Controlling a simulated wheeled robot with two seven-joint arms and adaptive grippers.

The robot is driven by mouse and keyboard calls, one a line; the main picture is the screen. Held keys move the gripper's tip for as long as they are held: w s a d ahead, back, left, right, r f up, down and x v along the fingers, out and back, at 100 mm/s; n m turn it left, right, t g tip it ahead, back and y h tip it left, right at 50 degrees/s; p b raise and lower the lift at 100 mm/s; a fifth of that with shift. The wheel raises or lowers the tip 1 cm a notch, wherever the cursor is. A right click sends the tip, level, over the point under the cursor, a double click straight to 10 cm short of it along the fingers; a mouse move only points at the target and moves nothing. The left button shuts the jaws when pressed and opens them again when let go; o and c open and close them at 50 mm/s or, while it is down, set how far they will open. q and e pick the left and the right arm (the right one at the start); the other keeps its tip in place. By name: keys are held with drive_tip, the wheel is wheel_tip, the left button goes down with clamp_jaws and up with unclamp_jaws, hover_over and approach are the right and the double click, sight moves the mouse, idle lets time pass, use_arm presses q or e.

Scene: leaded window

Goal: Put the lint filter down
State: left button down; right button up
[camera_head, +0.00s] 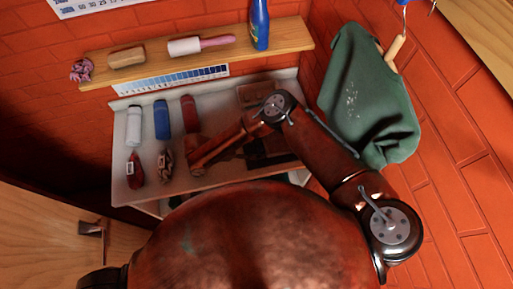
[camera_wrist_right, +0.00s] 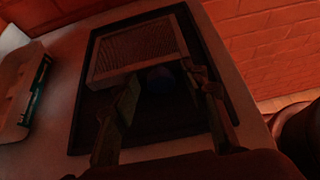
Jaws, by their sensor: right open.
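The lint filter (camera_wrist_right: 138,48), a ribbed dark panel with a pale frame, is at the far end of a black tray (camera_wrist_right: 80,128) in the right wrist view. It appears to rest in the tray, though its contact is dim. My right gripper (camera_wrist_right: 165,88) is open, its two fingers apart at the near side of the filter. One fingertip is close to the filter's right corner; I cannot tell whether it touches. In the head view my right gripper (camera_head: 240,150) is low over the table's right part, and the filter is hard to make out. My left gripper is out of view.
An open box (camera_wrist_right: 22,90) stands left of the tray. On the white table (camera_head: 178,140) are several bottles, including a blue one (camera_head: 162,119), and packets. A wooden shelf (camera_head: 200,54) runs above. A green cloth (camera_head: 365,95) hangs right, near my arm. A brick wall bounds the right.

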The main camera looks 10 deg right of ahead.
drive_tip(key=shift+r, duration=0.1)
drive_tip(key=b+v, duration=0.1)
drive_tip(key=v, duration=1.1)
drive_tip(key=shift+s, duration=0.1)
